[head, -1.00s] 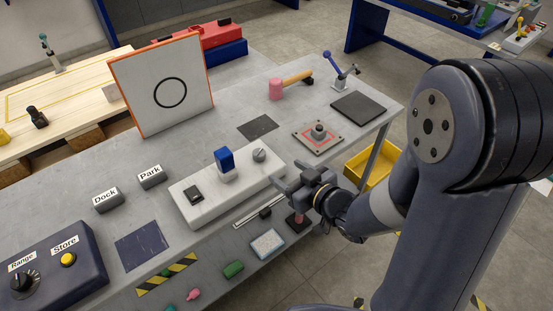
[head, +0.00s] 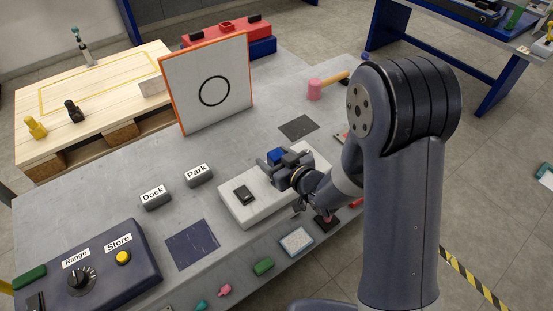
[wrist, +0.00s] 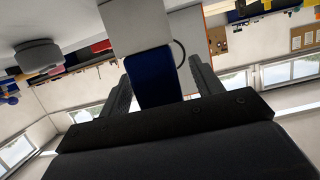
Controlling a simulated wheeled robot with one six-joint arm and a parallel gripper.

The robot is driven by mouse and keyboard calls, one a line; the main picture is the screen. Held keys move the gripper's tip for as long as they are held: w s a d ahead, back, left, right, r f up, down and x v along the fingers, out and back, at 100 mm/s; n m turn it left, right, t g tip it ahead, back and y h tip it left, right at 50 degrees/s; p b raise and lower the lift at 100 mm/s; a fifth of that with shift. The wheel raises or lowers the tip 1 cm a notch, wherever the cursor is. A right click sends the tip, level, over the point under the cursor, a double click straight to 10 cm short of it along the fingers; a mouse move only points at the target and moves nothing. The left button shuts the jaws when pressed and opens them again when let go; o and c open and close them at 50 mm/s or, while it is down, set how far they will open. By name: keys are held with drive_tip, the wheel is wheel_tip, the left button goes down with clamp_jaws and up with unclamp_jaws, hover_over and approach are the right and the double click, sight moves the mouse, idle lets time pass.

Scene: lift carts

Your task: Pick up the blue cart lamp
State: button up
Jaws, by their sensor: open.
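The blue cart lamp (head: 275,155) is a blue block above a white box (head: 262,208) on the grey bench. In the head view my gripper (head: 281,161) is at the lamp and hides much of it. In the wrist view the blue lamp (wrist: 155,78) lies between the two dark fingers of my gripper (wrist: 160,80), with its white part (wrist: 135,25) beyond. Narrow gaps show beside the blue block, and the fingers are open. The lower side of the lamp is hidden in the head view.
A black switch (head: 243,193) sits on the white box, left of my gripper. A grey knob (wrist: 38,55) is near the lamp in the wrist view. An orange-edged panel (head: 208,90) stands behind. Dock (head: 155,199) and Park (head: 199,175) blocks lie left.

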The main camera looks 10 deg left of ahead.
drive_tip(key=shift+w+a+f, duration=0.2)
drive_tip(key=shift+w+a, duration=0.15)
drive_tip(key=shift+a, duration=0.05)
drive_tip(key=shift+c, duration=0.3)
drive_tip(key=c, duration=1.1)
drive_tip(key=shift+r, duration=0.15)
drive_tip(key=shift+c, duration=0.2)
drive_tip(key=shift+r, duration=4.9)
